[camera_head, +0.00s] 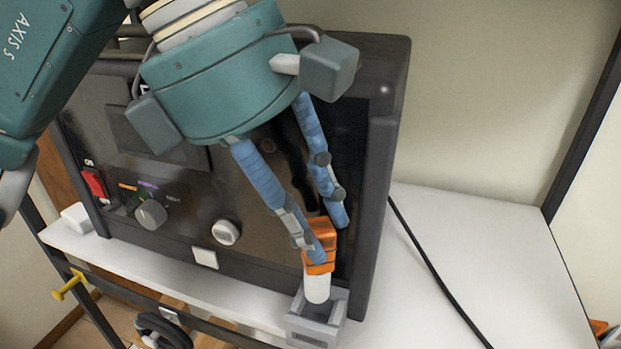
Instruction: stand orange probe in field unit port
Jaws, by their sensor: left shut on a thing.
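The orange probe (319,234) has an orange body and a white lower end (317,288). My left gripper (333,243), with blue fingers, comes down from above and is shut on its orange body. The probe is close to upright. Its white end is at the opening of a small grey holder (316,332), which stands on the white shelf in front of the black unit. I cannot tell how far the white end is inside it. The black unit (384,150) has a front panel with a dial and a red switch. My right gripper is not in view.
A small white block (76,217) lies at the shelf's left end. A yellow peg (68,286) and a dark handwheel (163,330) are below the shelf edge.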

